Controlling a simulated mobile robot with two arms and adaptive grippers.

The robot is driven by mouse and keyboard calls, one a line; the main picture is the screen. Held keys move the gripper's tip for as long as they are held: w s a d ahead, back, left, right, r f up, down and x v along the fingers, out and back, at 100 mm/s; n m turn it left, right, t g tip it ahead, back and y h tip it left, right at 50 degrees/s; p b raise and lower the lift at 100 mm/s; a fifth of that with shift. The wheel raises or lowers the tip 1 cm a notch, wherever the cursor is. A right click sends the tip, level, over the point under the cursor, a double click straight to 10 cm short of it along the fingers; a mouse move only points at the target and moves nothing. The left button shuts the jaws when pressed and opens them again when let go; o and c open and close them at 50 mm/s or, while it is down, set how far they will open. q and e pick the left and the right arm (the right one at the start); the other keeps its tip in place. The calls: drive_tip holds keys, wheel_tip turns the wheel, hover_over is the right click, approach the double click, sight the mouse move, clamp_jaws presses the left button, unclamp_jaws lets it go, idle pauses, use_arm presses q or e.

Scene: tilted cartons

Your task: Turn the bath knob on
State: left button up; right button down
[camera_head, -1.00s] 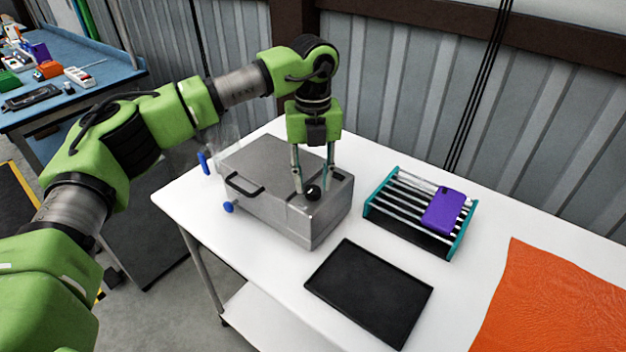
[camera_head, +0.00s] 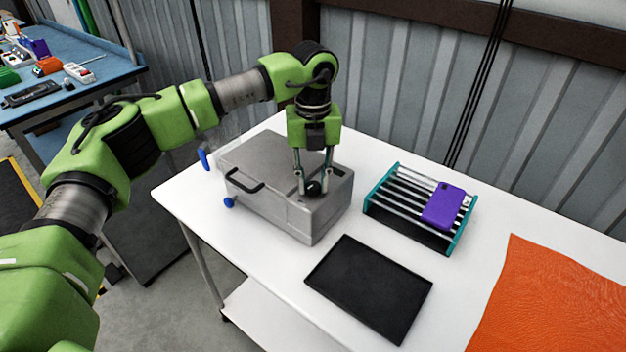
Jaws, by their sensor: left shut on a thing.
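The bath (camera_head: 268,165) is a grey metal box with a lid and a black handle, standing on the white table. Its black knob (camera_head: 313,188) sits on the top panel at the right end of the box. My left gripper (camera_head: 313,186) points straight down from above, with its two fingers shut on the knob, one on each side. The fingers hide part of the knob, and I cannot tell which way it is turned. My right gripper does not show.
A rack (camera_head: 383,203) with teal ends and metal bars carries a purple case (camera_head: 443,206) to the right of the bath. A black tray (camera_head: 370,288) lies in front, and an orange cloth (camera_head: 555,300) at the right. Blue fittings (camera_head: 228,202) stick out at the bath's left.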

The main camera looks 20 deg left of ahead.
use_arm(q)
drive_tip(key=m+b, duration=0.1)
drive_tip(key=m, duration=0.3)
drive_tip(key=shift+m+b, duration=0.3)
drive_tip(key=shift+b, duration=0.05)
drive_tip(key=m+b, duration=0.1)
drive_tip(key=m, duration=0.8)
drive_tip(key=shift+m+b, duration=0.3)
drive_tip(key=shift+m, duration=1.9)
drive_tip(key=o, duration=0.8)
